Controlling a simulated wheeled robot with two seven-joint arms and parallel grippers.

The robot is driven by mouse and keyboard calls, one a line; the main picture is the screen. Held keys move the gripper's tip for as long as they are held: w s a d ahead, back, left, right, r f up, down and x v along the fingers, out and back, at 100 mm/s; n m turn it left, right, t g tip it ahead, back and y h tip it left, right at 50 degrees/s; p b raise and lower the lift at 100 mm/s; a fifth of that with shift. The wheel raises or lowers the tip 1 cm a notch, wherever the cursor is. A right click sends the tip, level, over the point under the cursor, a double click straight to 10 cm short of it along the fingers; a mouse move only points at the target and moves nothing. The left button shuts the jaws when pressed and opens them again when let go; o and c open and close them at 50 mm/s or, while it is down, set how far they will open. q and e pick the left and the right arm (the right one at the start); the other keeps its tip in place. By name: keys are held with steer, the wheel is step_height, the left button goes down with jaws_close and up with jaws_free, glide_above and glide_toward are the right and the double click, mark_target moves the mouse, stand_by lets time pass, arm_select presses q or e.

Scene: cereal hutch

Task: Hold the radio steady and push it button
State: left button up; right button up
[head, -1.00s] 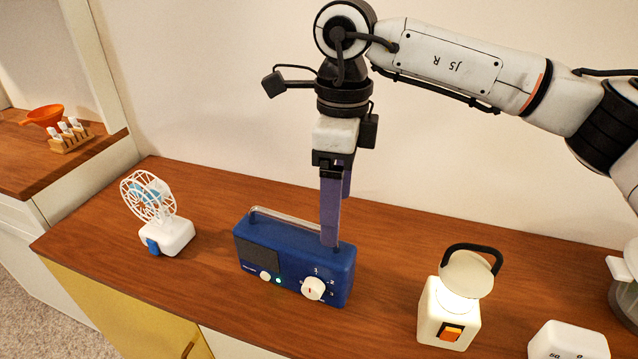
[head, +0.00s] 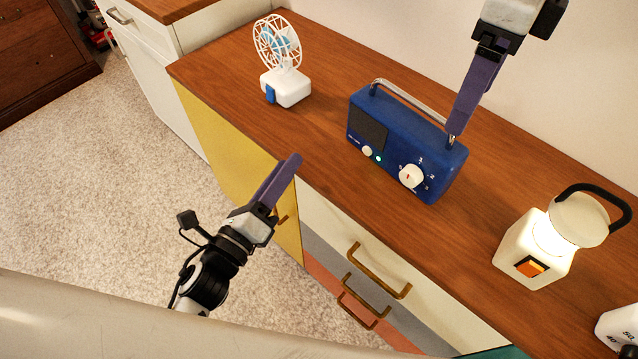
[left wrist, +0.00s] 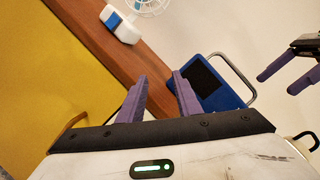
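The blue radio (head: 392,148) stands upright on the wooden counter, with a metal carry handle, a white dial (head: 411,176), a small white button (head: 367,151) and a lit green light beside it. My left gripper (head: 295,160) is in front of the counter edge, left of and apart from the radio; its fingers are parted and empty in the left wrist view (left wrist: 160,82). My right gripper (head: 455,130) points down at the handle's right end; whether it touches is unclear. In the left wrist view its two fingers (left wrist: 278,84) are apart with nothing visible between them.
A white fan (head: 286,86) stands left of the radio. A lit lamp (head: 528,250) with an orange switch stands to its right, and a white object (head: 616,328) is at the right edge. Drawer handles (head: 378,272) stick out below the counter. Counter between fan and radio is clear.

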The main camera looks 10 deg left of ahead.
mark_target(451, 141)
arm_select(q)
steer(key=d+m+h, duration=0.1)
steer(key=m, duration=0.2)
steer(key=d+m+h, duration=0.1)
steer(key=m, duration=0.2)
steer(key=d+r+m+g+h, duration=0.1)
steer(key=d+m, duration=0.1)
steer(key=m, duration=0.1)
steer(key=shift+h, duration=0.3)
steer(key=m, duration=0.2)
steer(key=d+f+m+g+h, duration=0.1)
steer(key=s+d+m, duration=0.1)
steer(key=m, duration=0.1)
steer(key=shift+d+f+m+g+h, duration=0.2)
steer(key=shift+m+g+h, duration=0.1)
steer(key=shift+g+h, duration=0.1)
steer(key=shift+s+d+f+m, duration=0.15)
steer(key=shift+s+f+m, duration=0.05)
steer(key=shift+m, duration=0.4)
arm_select(e)
steer(key=shift+f, duration=0.1)
arm_select(q)
steer(key=shift+d+f+g, duration=0.1)
steer(key=shift+d+g, duration=0.05)
steer(key=shift+g, duration=0.15)
arm_select(e)
steer(key=shift+f, duration=0.25)
step_height(451, 141, down, 10)
steer(key=shift+s+r, duration=0.1)
steer(key=shift+r, duration=0.05)
